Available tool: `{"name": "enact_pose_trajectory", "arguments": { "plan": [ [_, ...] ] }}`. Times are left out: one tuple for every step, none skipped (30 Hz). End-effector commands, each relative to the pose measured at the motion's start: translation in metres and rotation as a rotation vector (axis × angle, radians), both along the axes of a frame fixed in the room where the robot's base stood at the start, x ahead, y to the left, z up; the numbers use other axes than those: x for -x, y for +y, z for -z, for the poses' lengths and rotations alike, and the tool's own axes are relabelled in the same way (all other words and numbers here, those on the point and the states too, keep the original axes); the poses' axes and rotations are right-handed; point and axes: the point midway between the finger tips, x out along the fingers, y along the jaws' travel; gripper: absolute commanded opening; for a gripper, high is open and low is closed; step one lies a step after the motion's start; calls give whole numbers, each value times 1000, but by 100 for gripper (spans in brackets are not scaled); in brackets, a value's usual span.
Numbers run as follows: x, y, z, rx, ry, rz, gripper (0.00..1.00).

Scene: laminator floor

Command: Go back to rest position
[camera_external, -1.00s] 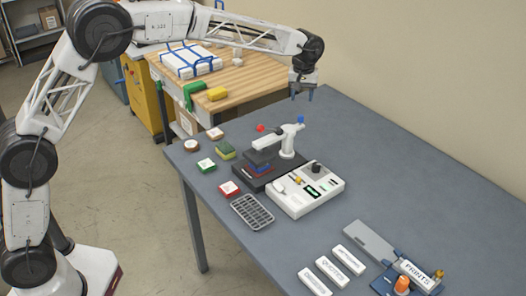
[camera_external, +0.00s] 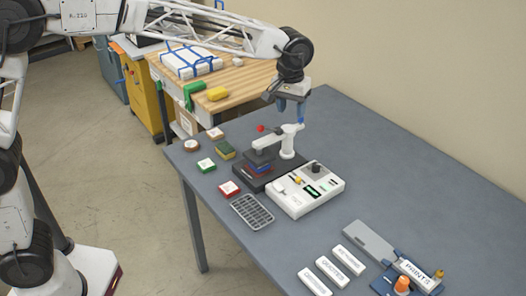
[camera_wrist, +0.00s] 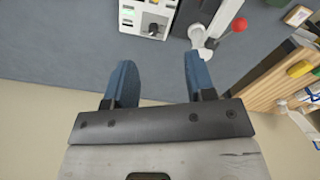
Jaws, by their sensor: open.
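My gripper (camera_external: 290,112) is above the back edge of the grey table (camera_external: 400,160), behind the white press arm (camera_external: 275,142). In the wrist view its two blue fingers (camera_wrist: 158,82) are apart with nothing between them. In the outside view the fingertips overlap the upper end of the press post; I cannot tell the exact gap. In the wrist view the press (camera_wrist: 205,30) and its red knob (camera_wrist: 239,24) show beyond the right finger.
A white control box (camera_external: 305,190) stands beside the press. Small coloured blocks (camera_external: 206,165) and a grey grid tray (camera_external: 252,212) lie to the left. White labelled blocks (camera_external: 330,270) and a blue fixture (camera_external: 385,283) are at the front right. A wooden bench (camera_external: 240,80) stands behind.

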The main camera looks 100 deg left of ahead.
Motion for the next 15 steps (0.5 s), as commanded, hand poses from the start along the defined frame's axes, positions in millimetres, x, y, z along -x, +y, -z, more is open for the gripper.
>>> {"name": "enact_pose_trajectory", "arguments": {
  "plan": [
    [5,-19,-6,-4,-4,30,50],
    [8,-28,-9,-5,-6,49,50],
    [13,-42,-12,-8,-9,73,50],
    [16,-51,-15,-9,-11,91,50],
    [20,-60,-16,-11,-12,109,50],
    [24,-73,-20,-14,-16,133,50],
    [28,-83,-21,-15,-17,152,50],
    [32,-92,-23,-17,-20,170,50],
    [38,-104,-25,-19,-22,194,50],
    [42,-113,-27,-22,-25,213,50],
    [46,-122,-29,-23,-27,231,50],
    [52,-134,-30,-26,-29,254,50],
    [57,-143,-32,-28,-31,274,50],
    [62,-152,-33,-29,-33,292,50],
    [69,-163,-35,-32,-36,315,50]
  ]
}}
